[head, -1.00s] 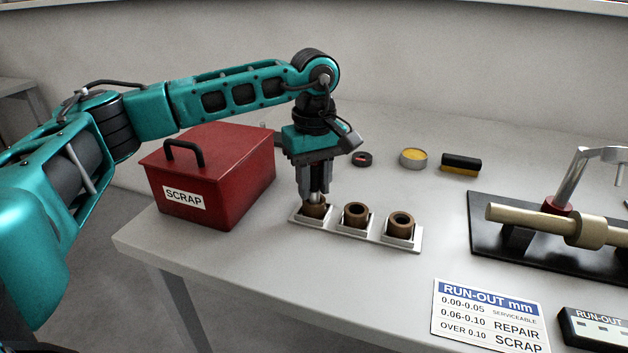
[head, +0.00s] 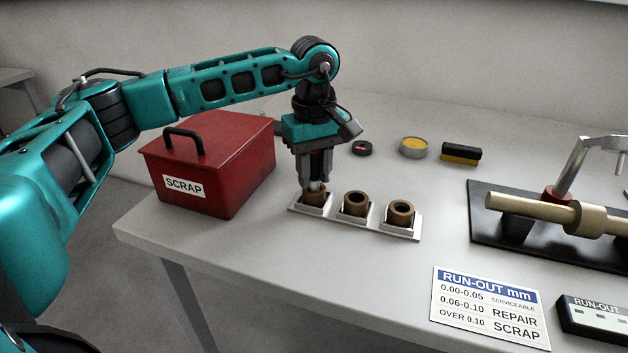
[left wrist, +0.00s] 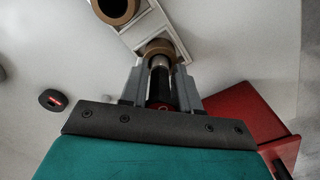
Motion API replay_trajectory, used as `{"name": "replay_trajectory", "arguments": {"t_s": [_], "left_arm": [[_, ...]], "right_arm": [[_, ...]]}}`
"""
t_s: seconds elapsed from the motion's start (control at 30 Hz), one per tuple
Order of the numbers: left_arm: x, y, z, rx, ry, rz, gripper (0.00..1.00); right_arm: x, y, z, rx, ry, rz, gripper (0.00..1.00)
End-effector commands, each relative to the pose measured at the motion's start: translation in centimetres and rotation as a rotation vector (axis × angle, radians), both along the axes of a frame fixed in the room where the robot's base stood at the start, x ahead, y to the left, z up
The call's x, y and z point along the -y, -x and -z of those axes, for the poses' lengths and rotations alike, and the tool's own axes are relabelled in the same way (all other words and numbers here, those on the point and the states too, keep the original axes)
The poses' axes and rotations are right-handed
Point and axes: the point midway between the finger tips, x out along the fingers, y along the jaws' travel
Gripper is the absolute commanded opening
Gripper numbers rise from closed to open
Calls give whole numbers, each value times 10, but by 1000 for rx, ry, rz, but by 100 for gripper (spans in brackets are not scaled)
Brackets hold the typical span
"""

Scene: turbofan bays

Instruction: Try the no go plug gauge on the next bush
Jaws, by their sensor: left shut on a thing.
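Three brown bushes stand in a white tray (head: 333,222): a left one (head: 316,199), a middle one (head: 355,204) and a right one (head: 400,213). My left gripper (head: 316,184) points down over the left bush, shut on the plug gauge (left wrist: 161,84). The gauge has a dark body, a red mark and a metal end. Its metal end meets the mouth of the left bush, which also shows in the left wrist view (left wrist: 178,48). I cannot tell how far in it is. My right gripper is out of view.
A red scrap box (head: 212,165) stands left of the tray. Behind are a small dark disc (head: 362,149), a yellow tin (head: 413,147) and a black and yellow block (head: 461,153). The run-out fixture (head: 560,216) and card (head: 490,306) are at right.

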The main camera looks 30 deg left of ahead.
Motion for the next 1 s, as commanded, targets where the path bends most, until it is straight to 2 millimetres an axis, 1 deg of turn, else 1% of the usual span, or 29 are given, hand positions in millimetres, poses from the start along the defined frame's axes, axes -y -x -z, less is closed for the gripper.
{"name": "replay_trajectory", "arguments": {"t_s": [0.17,1.0], "left_arm": [[0,1,-5,-4,0,1,0],[0,0,-48,0,0,0,0]], "right_arm": [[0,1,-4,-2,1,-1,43],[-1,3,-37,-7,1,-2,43]]}}
